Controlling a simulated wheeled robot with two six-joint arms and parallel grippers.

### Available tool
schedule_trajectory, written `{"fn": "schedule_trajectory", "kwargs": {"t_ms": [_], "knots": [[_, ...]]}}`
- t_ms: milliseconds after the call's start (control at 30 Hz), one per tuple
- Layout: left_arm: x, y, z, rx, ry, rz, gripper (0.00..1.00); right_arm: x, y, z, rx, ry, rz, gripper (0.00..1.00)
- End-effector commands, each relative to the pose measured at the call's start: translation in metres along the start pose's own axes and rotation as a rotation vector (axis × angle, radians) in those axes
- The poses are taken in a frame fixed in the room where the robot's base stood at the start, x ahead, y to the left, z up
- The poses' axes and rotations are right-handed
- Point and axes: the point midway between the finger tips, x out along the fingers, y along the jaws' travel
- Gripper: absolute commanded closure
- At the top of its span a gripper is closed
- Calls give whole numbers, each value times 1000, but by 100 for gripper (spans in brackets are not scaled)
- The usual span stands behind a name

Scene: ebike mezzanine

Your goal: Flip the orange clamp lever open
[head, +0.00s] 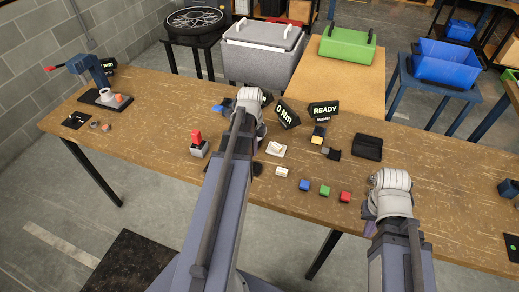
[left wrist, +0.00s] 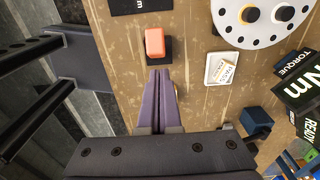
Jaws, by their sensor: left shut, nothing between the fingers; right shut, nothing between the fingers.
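In the left wrist view the lever (left wrist: 155,42) shows from above as an orange block on a dark base. My left gripper (left wrist: 159,73) is shut and empty. Its purple fingertips point at the lever and appear just short of the base in that view; I cannot tell the height between them. In the head view my left arm hides most of this gripper. My right gripper (head: 369,209) is over the table at the right, empty, its fingers mostly hidden.
A white square piece (left wrist: 220,68) lies right of the lever in the wrist view, with a white disc (left wrist: 240,30) beyond. Blue (head: 304,185), green (head: 325,191) and red (head: 345,197) blocks lie near the front edge. A READY display (head: 323,109) stands behind. The table (head: 150,130) left of the lever is mostly clear.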

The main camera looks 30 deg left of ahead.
Motion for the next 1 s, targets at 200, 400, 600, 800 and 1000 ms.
{"fn": "schedule_trajectory", "kwargs": {"t_ms": [200, 400, 600, 800, 1000], "knots": [[0, 0, -1, 1, -2, 0, 100, 0, 0, 0, 0, 0, 0, 100], [-8, 0, -2, 1, -3, 1, 100, -8, 1, 0, 0, 0, 0, 100], [-16, 0, -2, 1, -3, 1, 100, -16, 2, 1, 0, 0, 0, 100], [-16, 0, -2, 1, -4, 1, 100, -16, 2, 1, 0, 0, 0, 100], [-16, 0, -2, 1, -4, 1, 100, -16, 2, 1, 0, 0, 0, 100]]}}
